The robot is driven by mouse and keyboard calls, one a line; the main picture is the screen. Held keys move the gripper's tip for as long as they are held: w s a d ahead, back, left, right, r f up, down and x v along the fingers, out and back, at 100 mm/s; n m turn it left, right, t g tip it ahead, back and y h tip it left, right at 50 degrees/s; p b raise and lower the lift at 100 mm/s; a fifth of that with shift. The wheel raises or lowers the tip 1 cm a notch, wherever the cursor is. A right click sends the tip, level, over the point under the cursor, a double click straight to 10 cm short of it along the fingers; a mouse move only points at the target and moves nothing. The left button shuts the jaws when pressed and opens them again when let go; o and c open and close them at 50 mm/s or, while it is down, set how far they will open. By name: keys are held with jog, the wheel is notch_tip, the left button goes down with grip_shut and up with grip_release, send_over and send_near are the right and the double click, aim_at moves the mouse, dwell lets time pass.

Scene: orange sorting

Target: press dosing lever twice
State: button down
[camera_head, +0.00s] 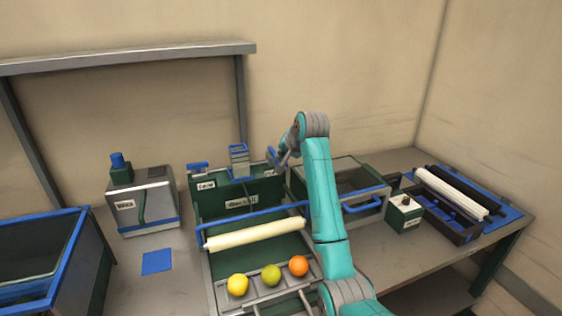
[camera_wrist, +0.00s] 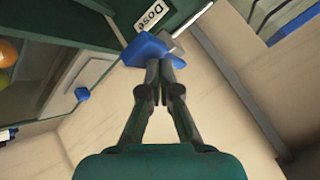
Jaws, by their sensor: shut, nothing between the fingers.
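The dosing lever (camera_wrist: 146,49) is a blue piece beside a white label reading "Dose" (camera_wrist: 150,14) on a dark green panel. In the head view the blue lever (camera_head: 271,154) stands at the upper right of the green machine (camera_head: 203,210). My gripper (camera_wrist: 166,62) is shut and empty, with its fingertips right at the lever and overlapping it in the wrist view. I cannot tell whether they press on it. In the head view my gripper (camera_head: 283,161) is small and partly merges with the lever.
A cream roller (camera_head: 255,234) crosses the machine's front, with a yellow (camera_head: 237,285), a green (camera_head: 271,275) and an orange fruit (camera_head: 298,266) below it. A grey box with a blue knob (camera_head: 117,160) stands left. A glass-sided bin (camera_head: 345,168) and a small white-topped box (camera_head: 404,203) stand right.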

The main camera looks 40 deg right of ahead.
jog(key=shift+f, duration=1)
dwell(1.2)
jog(key=shift+r, duration=1.85)
jog(key=shift+r, duration=2.5)
